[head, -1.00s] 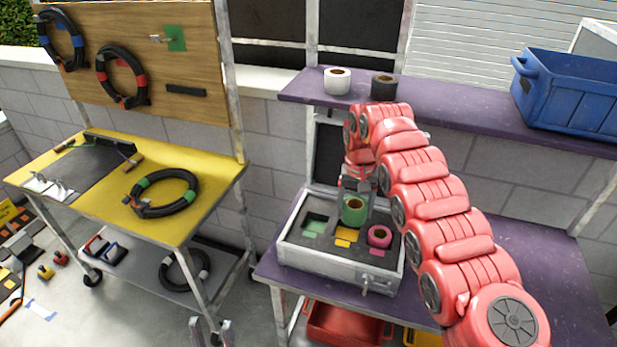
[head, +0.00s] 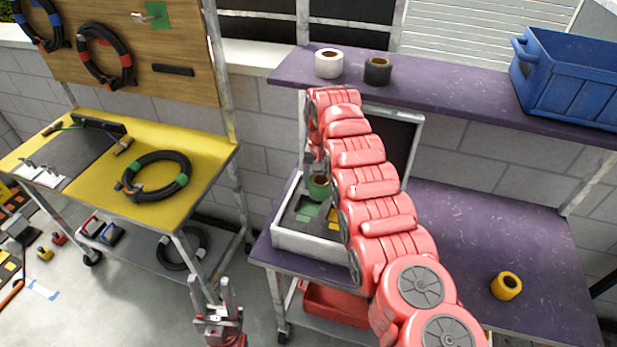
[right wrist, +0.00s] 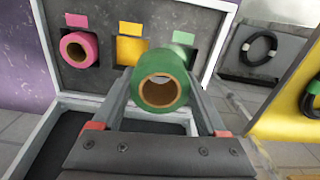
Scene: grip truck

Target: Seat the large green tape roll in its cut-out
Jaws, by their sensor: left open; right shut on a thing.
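The large green tape roll (head: 319,187) is between the fingers of my right gripper (right wrist: 160,100), which is shut on it. The right wrist view shows the roll (right wrist: 161,82) with its brown core facing the camera. The roll is above the grey foam of the open case (head: 305,243), apart from the green-marked cut-out (right wrist: 183,50), which is empty. In the head view my red arm hides part of the case and most of the gripper. My left gripper (head: 217,298) is open and empty, low in front of the tables.
A pink roll (right wrist: 78,48) sits in the case beside a yellow-marked cut-out (right wrist: 131,45). A yellow roll (head: 506,285) stands on the purple bench at right. White (head: 328,63) and black rolls (head: 377,70) stand on the shelf by a blue crate (head: 570,85).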

